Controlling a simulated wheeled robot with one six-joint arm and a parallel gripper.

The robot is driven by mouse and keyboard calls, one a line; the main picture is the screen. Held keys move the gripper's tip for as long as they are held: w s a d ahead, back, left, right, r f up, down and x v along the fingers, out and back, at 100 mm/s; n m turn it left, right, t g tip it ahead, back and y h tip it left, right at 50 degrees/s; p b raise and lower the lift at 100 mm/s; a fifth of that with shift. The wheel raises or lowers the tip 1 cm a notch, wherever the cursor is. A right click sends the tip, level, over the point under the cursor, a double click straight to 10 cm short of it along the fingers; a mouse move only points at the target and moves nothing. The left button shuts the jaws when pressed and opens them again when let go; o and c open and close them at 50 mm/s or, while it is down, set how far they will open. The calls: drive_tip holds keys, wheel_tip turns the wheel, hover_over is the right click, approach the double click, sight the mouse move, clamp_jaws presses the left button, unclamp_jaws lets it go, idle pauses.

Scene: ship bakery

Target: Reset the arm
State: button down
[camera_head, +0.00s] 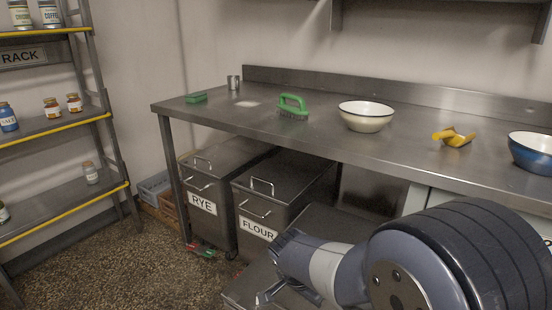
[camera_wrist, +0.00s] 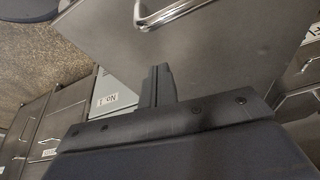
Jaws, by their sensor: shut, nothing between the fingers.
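My gripper (camera_wrist: 157,84) shows in the wrist view with its two dark fingers together and nothing between them. In the head view my blue-grey arm reaches in from the lower right, low in front of the steel counter (camera_head: 225,112). A grey metal surface with a bright bar handle (camera_wrist: 175,14) lies beyond the fingers in the wrist view. I cannot tell whether the fingers touch anything.
Bins marked RYE (camera_head: 202,203) and FLOUR (camera_head: 258,229) stand under the counter. On it are a green sponge (camera_head: 196,97), metal cup (camera_head: 233,82), green brush (camera_head: 293,105), cream bowl (camera_head: 366,117), yellow object (camera_head: 454,137) and blue bowl (camera_head: 531,153). A rack (camera_head: 60,125) stands left.

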drive_tip(key=p+v, duration=0.3)
drive_tip(key=v, duration=0.7)
drive_tip(key=b+x, duration=0.3)
drive_tip(key=x, duration=0.7)
drive_tip(key=shift+f+b, duration=0.3)
drive_tip(key=s+a, duration=0.2)
drive_tip(key=shift+s+a+r, duration=0.1)
drive_tip(key=shift+s+a, duration=0.25)
drive_tip(key=shift+s, duration=0.05)
drive_tip(key=w+d+p, duration=0.3)
drive_tip(key=w+d, duration=0.2)
drive_tip(key=w, duration=0.2)
drive_tip(key=w+d+p, duration=0.3)
drive_tip(key=w+d, duration=0.2)
drive_tip(key=w, duration=0.3)
drive_tip(key=w+d+p, duration=0.3)
drive_tip(key=w+d, duration=0.2)
drive_tip(key=w, duration=0.2)
drive_tip(key=shift+w+d+r, duration=0.15)
drive_tip(key=shift+w+d, duration=0.05)
drive_tip(key=shift+w+d+r, duration=0.35)
drive_tip(key=shift+w, duration=0.05)
drive_tip(key=p+v, duration=0.1)
drive_tip(key=v, duration=0.6)
drive_tip(key=shift+s+r, duration=0.15)
